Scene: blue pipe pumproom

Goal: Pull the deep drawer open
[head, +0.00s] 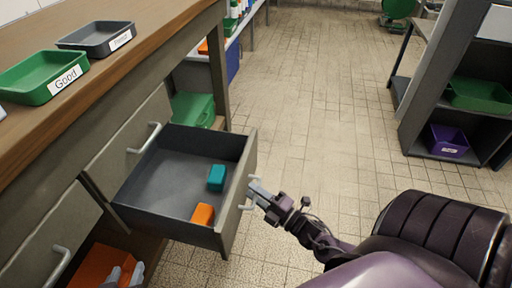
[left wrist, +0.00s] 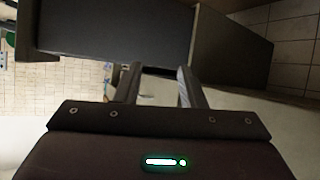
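The deep drawer (head: 232,215) stands well out from the bench in the head view. Its grey tray holds a teal block (head: 216,178) and an orange block (head: 203,214).
The wooden bench top (head: 135,30) carries a green "Good" tray (head: 42,78) and a grey tray (head: 95,38). Another closed drawer (head: 40,235) is at lower left. An orange bin (head: 95,262) sits below. A shelf unit (head: 430,90) stands at right. The tiled floor between is clear.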

